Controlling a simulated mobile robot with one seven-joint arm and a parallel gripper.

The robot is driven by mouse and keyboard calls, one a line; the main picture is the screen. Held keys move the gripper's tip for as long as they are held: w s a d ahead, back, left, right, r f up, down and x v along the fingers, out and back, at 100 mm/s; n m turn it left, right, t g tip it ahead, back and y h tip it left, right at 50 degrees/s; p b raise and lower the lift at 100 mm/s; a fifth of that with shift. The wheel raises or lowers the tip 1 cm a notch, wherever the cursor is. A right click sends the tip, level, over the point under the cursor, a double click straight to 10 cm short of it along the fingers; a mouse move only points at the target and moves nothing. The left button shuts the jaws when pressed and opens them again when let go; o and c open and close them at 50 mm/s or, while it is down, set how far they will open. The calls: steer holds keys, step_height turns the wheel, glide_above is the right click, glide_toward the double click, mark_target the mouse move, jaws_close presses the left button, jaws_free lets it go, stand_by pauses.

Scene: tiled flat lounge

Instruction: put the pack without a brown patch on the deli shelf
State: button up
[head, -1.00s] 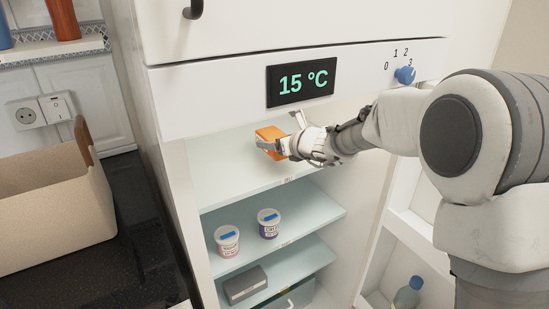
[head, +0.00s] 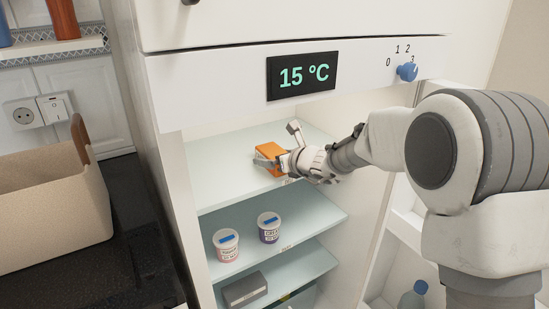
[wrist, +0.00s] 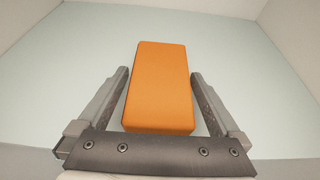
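An orange pack (head: 270,153) rests on the top glass shelf (head: 225,180) inside the open fridge. This shelf has a small label on its front edge, too small to read surely. The wrist view shows the pack's plain orange face (wrist: 160,85), with no brown patch on the sides in view; its far sides are hidden. My gripper (head: 279,145) is open around the pack. In the wrist view its fingers (wrist: 160,76) stand on either side of the pack with gaps showing.
A dark grey box (head: 244,290) lies on the shelf below. A beige basket (head: 50,205) stands on the black counter at left. A bottle (head: 412,300) sits in the door.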

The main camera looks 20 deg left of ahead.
steer(key=shift+r, duration=0.1)
steer(key=shift+d+r+p, duration=0.1)
steer(key=shift+r+p, duration=0.1)
steer(key=shift+p, duration=0.1)
steer(key=p+v, duration=0.1)
steer(key=v, duration=1)
steer(key=shift+s+d+p, duration=0.25)
steer(key=shift+s+p, duration=0.05)
steer(key=shift+s, duration=0.05)
steer(key=s+d+r+n+g, duration=0.1)
steer(key=s+d+r+n, duration=0.15)
steer(key=s+n, duration=0.35)
steer(key=s+d+r+n+g, duration=0.1)
steer(key=s+d+r+n, duration=0.1)
steer(key=s+d+n, duration=0.3)
steer(key=s+d+f+n+g+h, duration=0.1)
steer(key=s+d+f+n+h, duration=0.2)
steer(key=s+d+n+h, duration=0.7)
steer(key=s+d+n, duration=0.5)
steer(key=s+d, duration=0.2)
steer(key=d, duration=0.3)
steer(key=shift+s+d+f, duration=0.2)
steer(key=shift+s+d, duration=0.05)
steer(key=shift+d, duration=0.05)
